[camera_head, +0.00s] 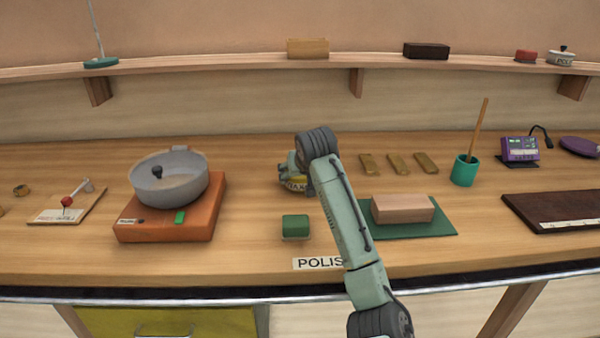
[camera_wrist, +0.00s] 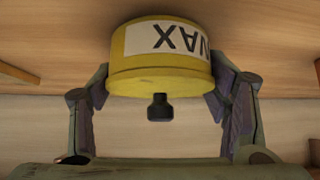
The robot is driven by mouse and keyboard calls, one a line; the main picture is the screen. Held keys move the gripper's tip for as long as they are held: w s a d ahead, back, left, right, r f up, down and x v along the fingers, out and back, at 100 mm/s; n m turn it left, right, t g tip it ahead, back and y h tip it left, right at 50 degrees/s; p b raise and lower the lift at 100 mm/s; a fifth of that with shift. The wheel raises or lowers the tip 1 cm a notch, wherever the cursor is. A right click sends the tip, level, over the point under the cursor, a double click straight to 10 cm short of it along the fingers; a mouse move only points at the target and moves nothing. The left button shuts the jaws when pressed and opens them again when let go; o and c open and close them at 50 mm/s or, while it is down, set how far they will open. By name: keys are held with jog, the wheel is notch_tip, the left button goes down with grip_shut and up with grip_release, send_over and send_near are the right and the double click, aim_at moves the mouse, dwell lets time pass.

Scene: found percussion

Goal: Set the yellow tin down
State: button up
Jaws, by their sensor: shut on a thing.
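The yellow tin (camera_wrist: 160,72) is held between the two fingers of my gripper (camera_wrist: 160,88). It has a white label with dark letters, upside down in the wrist view, and a black knob (camera_wrist: 160,107). In the head view the tin (camera_head: 294,187) is partly hidden by my gripper (camera_head: 297,168) and arm. It is at or just over the middle of the wooden bench; I cannot tell if its base touches.
A green block (camera_head: 295,226) stands in front of the tin, behind a white POLIS… label (camera_head: 316,263). Left is an orange stove (camera_head: 170,222) with a grey pan (camera_head: 168,180). Right are brass bars (camera_head: 398,163) and a wooden block (camera_head: 403,209) on a green mat (camera_head: 440,229).

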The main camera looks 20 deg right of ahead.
jog(key=shift+f, duration=0.2)
jog(key=shift+f, duration=0.1)
jog(key=o, duration=1.9)
jog(key=shift+f, duration=0.1)
jog(key=shift+c, duration=0.2)
